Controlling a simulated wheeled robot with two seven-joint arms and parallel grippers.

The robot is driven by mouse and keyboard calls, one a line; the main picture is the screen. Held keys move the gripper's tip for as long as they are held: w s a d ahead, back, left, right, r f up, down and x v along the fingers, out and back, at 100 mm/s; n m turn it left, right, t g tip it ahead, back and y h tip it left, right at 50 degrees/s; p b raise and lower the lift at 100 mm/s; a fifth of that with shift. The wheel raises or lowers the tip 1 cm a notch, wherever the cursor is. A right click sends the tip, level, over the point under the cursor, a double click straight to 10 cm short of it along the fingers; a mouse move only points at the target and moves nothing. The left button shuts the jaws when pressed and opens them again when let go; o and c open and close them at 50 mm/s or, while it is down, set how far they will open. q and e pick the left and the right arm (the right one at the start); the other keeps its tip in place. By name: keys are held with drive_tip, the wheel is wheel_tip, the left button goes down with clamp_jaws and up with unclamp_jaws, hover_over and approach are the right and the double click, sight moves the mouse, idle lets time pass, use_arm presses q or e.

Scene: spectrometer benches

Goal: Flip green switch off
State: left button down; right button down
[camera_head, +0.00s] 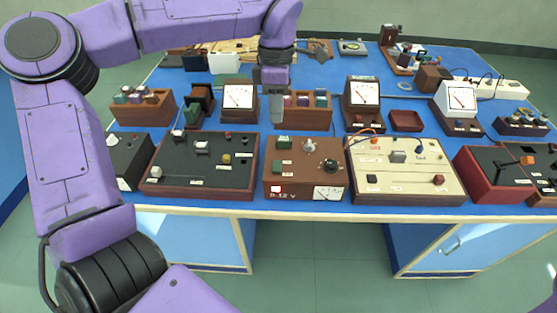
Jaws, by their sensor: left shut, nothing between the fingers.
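A brown power supply box marked 0-12 V (305,188) stands near the front edge of the bench. A dark green block-like part (284,141) sits at the back left of its top, and another small green part (277,167) lies in front of it. I cannot tell which one is the switch or how it is set. A small red and white square (276,188) shows on the box's front. My left gripper (277,118) points down above and just behind the back left of the box. Its fingers are shut and empty. My right gripper is out of view.
A black-topped box (205,175) stands close on the left and a cream panel box (405,180) close on the right. Behind are a wooden rack (303,117) and white-faced meters (239,97).

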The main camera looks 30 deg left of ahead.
sight(276, 169)
use_arm(q)
drive_tip(key=f, duration=0.4)
drive_tip(key=s+f, duration=0.1)
drive_tip(key=f, duration=0.4)
drive_tip(key=s+d+f+p, duration=0.1)
drive_tip(key=f, duration=0.3)
drive_tip(key=shift+f, duration=0.35)
